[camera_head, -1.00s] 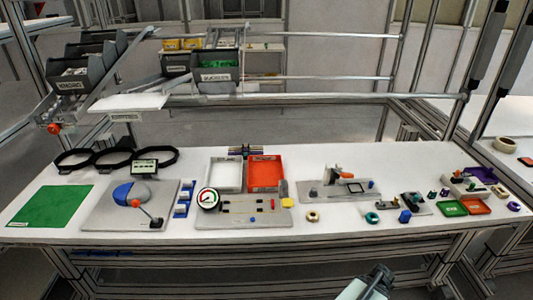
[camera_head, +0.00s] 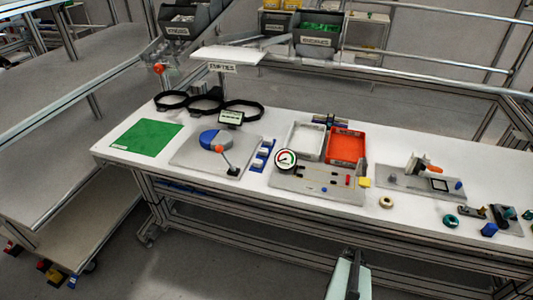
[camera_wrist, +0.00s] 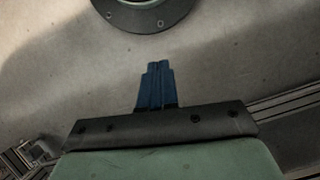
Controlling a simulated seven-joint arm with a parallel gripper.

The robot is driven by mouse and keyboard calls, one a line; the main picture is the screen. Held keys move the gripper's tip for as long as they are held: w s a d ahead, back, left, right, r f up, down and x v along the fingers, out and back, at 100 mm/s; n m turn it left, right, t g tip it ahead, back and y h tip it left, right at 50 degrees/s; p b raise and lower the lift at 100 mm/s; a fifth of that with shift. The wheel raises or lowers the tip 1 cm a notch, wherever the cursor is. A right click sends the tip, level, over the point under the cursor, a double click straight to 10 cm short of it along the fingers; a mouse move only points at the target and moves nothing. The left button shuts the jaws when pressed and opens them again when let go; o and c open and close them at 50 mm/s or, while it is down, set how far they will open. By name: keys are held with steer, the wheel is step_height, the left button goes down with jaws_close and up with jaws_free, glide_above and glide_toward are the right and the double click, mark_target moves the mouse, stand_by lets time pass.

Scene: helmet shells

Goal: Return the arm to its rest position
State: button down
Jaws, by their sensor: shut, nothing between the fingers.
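My gripper (camera_wrist: 157,68) shows in the wrist view with its blue fingers shut together and nothing between them. Below the fingers in that view, a pale grey floor (camera_wrist: 60,70) fills most of the background. In the head view, part of my arm shows at the bottom edge, right of centre, in front of the white workbench (camera_head: 415,160) and apart from it. No helmet shell or bench item touches the fingers.
The bench carries a green mat (camera_head: 146,138), black rings (camera_head: 205,104), a blue-and-grey disc (camera_head: 216,139), a red tray (camera_head: 346,147), a white tray (camera_head: 310,141) and a gauge (camera_head: 285,160). Grey shelving stands at left. The floor before the bench is clear.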

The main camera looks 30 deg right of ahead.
steer(key=w+a+f+n+g+h, duration=0.1)
steer(key=a+n, duration=0.4)
steer(key=a, duration=0.8)
steer(key=w+a+f+n+g+h, duration=0.1)
steer(key=a+n, duration=0.5)
steer(key=a, duration=0.7)
step_height(320, 180, down, 3)
steer(key=shift+w+r+g+h, duration=0.2)
steer(key=shift+g+h, duration=0.6)
steer(key=shift+g, duration=0.4)
